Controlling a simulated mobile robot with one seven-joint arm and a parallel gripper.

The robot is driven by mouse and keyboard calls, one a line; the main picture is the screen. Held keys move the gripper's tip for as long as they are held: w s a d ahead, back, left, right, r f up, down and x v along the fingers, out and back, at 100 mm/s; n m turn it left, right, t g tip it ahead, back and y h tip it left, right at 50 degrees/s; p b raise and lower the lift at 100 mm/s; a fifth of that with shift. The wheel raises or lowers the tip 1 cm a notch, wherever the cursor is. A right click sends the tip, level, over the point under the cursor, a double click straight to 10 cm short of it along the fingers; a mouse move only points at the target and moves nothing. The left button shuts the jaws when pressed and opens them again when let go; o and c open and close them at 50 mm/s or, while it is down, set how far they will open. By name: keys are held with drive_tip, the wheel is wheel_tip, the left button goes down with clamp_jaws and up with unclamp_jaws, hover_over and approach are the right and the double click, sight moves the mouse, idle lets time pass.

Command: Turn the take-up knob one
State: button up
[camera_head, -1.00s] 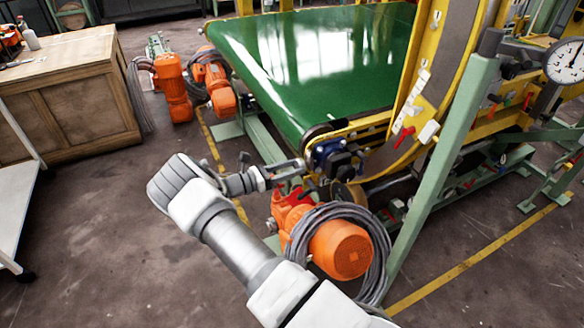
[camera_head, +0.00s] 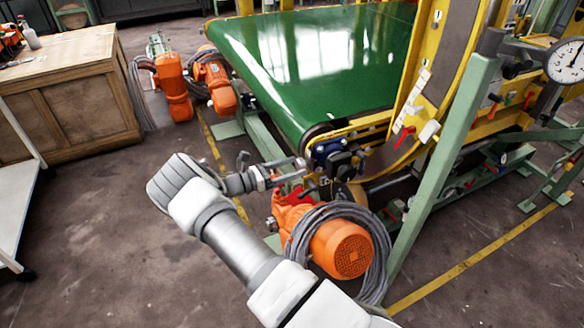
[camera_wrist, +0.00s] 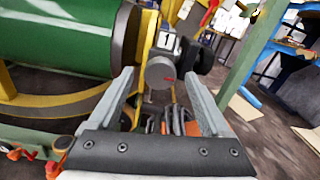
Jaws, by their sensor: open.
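In the head view my gripper (camera_head: 296,170) is at the belt's near corner, beside a dark blue block (camera_head: 327,152). The knob is not clearly visible there.
The green belt (camera_head: 310,65) lies behind the gripper. An orange motor (camera_head: 340,249) with coiled grey cable (camera_head: 377,245) sits close below the arm. A green post (camera_head: 445,165) stands to the right. The floor (camera_head: 100,240) at left is open.

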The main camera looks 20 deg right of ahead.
drive_tip(key=a, duration=1.7)
drive_tip(key=shift+s+a+p, duration=0.2)
drive_tip(key=shift+s+p, duration=0.1)
drive_tip(key=shift+p, duration=0.1)
